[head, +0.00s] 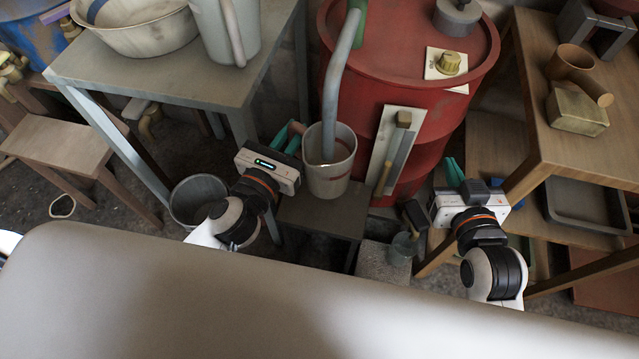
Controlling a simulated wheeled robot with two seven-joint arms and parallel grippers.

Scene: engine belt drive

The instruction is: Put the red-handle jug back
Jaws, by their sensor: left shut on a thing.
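The red drum (385,60) fills the back centre. A grey table (160,80) at upper left carries a basin (135,25) and a grey jug (212,35). A metal bucket (190,205) stands on the floor below. A wooden bench (575,140) with a tray (585,205) is at right.

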